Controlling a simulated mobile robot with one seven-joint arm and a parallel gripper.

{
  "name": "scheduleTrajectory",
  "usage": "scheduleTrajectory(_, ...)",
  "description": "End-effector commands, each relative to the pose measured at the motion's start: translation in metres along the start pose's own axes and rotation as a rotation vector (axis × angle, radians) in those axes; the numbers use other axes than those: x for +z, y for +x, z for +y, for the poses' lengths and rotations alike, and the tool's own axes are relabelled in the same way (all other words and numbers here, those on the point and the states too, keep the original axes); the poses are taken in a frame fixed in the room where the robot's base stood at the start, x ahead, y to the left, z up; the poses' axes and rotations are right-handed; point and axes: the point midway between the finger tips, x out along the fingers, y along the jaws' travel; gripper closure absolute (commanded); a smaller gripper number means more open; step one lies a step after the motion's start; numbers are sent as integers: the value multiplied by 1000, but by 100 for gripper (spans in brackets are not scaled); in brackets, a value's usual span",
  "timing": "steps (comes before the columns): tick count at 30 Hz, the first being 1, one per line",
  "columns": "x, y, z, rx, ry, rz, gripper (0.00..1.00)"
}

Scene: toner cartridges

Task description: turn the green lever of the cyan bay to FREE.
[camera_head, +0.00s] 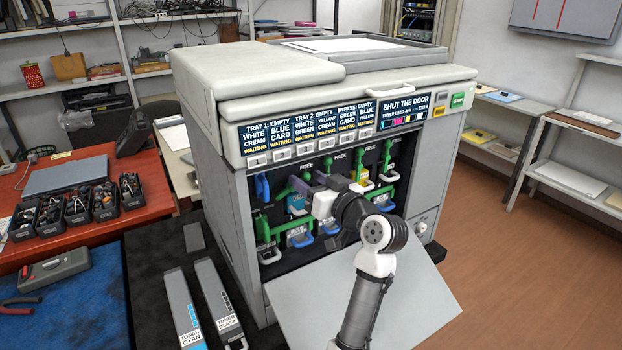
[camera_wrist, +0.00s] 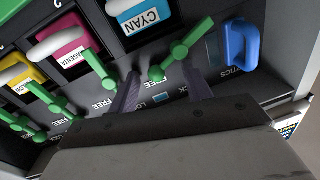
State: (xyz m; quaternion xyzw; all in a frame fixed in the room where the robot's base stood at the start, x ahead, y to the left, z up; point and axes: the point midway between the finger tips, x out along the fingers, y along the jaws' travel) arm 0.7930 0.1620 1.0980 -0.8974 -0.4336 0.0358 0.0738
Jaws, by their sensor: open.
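The cyan bay holds a cartridge with a cyan label (camera_wrist: 142,17), at the top of the wrist view; in the head view this cartridge (camera_head: 296,204) is left of my gripper. Its green lever (camera_wrist: 180,52) slants across the wrist view, knob end toward my gripper. My gripper (camera_wrist: 161,76) is open, with one purple finger on each side of the lever's knob end. I cannot tell whether either finger touches it. A FREE mark shows left of the left finger, and LOCK lettering is partly hidden by the fingers. In the head view my wrist partly covers the bays.
A blue handle (camera_wrist: 238,45) is on the right. The printer's open door panel (camera_head: 425,295) lies below my arm. Cyan and black toner boxes (camera_head: 186,312) lie at left.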

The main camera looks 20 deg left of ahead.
Motion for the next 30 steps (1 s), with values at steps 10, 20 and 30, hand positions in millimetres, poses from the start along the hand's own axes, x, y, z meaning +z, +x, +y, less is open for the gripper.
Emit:
scheduleTrajectory(10, 0, 0, 0, 0, 0, 0, 70)
scheduleTrajectory(20, 1, 0, 0, -1, 0, -3, 96)
scheduleTrajectory(30, 12, 0, 4, -5, 208, 13, 96)
